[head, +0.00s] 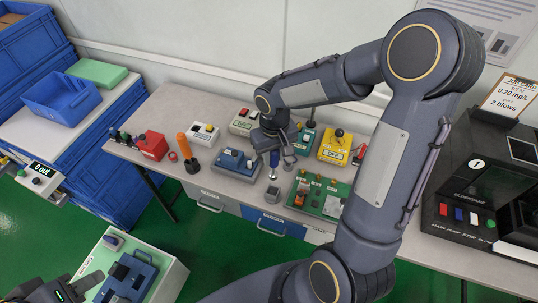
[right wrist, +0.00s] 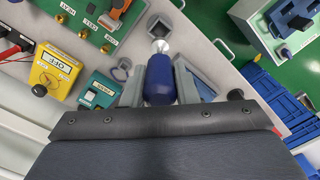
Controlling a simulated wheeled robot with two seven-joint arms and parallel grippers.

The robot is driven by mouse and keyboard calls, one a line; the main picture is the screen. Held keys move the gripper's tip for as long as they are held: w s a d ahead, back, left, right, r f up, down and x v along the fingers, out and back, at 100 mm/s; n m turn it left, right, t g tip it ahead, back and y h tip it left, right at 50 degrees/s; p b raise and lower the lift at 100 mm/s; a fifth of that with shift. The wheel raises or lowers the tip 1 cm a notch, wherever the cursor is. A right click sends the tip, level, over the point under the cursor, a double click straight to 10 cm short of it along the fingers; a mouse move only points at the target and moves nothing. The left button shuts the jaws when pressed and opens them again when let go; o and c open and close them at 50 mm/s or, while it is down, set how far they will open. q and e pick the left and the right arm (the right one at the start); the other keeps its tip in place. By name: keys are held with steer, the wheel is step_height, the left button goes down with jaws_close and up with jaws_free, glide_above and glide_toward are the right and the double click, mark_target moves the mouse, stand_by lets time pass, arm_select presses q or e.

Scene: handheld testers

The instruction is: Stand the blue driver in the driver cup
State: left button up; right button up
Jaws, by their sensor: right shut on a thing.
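The blue driver (head: 274,160) is upright in my right gripper (head: 280,152), handle up and silver shaft down. In the right wrist view the blue handle (right wrist: 159,82) sits between the two grey fingers of my right gripper (right wrist: 159,88), which is shut on it. The small grey square driver cup (head: 272,194) stands near the table's front edge, below the driver. In the right wrist view the cup (right wrist: 161,26) lies just beyond the silver end of the driver; I cannot tell whether they touch. My left gripper (head: 78,290) is at the lower left, partly cut off, its jaws unclear.
Left of the cup are a blue tester (head: 235,163), an orange-handled tool (head: 185,147) and a red box (head: 152,145). A green board (head: 320,196) lies close on the right, with a yellow meter (head: 335,147) behind. A black machine (head: 470,180) stands at the right.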

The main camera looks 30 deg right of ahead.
mark_target(273, 174)
stand_by(0.4)
steer(key=shift+f+b, duration=0.1)
steer(key=shift+b, duration=0.2)
step_height(273, 174, down, 7)
steer(key=b, duration=0.6)
steer(key=shift+f+b, duration=1.95)
steer(key=shift+f, duration=0.1)
stand_by(0.3)
steer(key=o, duration=1.1)
